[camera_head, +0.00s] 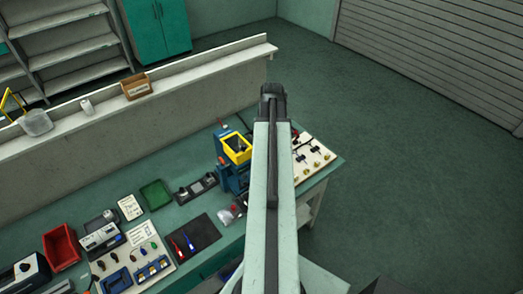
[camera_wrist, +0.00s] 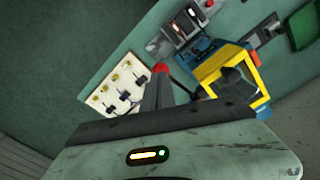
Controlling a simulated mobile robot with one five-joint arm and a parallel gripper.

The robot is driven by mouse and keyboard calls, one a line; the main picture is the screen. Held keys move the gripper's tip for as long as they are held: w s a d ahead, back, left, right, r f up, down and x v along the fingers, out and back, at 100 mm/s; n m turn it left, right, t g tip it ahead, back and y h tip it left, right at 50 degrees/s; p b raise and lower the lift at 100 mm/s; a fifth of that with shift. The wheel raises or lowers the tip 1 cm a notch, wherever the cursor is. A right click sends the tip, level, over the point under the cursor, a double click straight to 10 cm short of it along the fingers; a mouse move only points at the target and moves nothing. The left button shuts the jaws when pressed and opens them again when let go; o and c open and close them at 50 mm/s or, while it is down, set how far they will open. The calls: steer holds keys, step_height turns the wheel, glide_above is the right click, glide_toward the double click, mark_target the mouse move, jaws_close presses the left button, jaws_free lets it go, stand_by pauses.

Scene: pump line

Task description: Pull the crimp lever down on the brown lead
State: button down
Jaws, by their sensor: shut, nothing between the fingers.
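The blue press (camera_head: 222,150) with a yellow frame (camera_head: 236,147) stands on the bench, just left of my arm. In the wrist view the yellow frame (camera_wrist: 258,78) is at upper right. A red knob (camera_wrist: 161,68), apparently the crimp lever's end, shows just past my fingertips; a dark bar runs from it towards the press. My gripper (camera_wrist: 160,80) is shut and empty, its tips close to the knob in the picture; I cannot tell whether they touch. In the head view my arm hides the gripper. I cannot make out the brown lead.
A white board (camera_head: 312,156) with brass and black fittings lies right of the press and shows left of my fingers in the wrist view (camera_wrist: 112,90). A dark mat (camera_head: 190,240), green tray (camera_head: 156,194) and red bin (camera_head: 61,247) stand left. The floor at right is clear.

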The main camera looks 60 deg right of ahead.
steer(key=shift+f, duration=0.1)
steer(key=shift+f+b, duration=0.95)
steer(key=shift+b, duration=0.1)
steer(key=shift+s+a+f+b, duration=0.15)
steer(key=shift+s+f+b, duration=0.25)
steer(key=shift+f+b, duration=0.4)
steer(key=shift+s+a+f+b, duration=0.1)
steer(key=shift+s+f+b, duration=0.05)
steer(key=shift+f+b, duration=0.35)
steer(key=shift+s+f+b, duration=0.15)
steer(key=shift+f+b, duration=0.3)
steer(key=shift+s+a+f+b, duration=0.1)
steer(key=shift+s+f+b, duration=0.15)
steer(key=shift+f+b, duration=0.7)
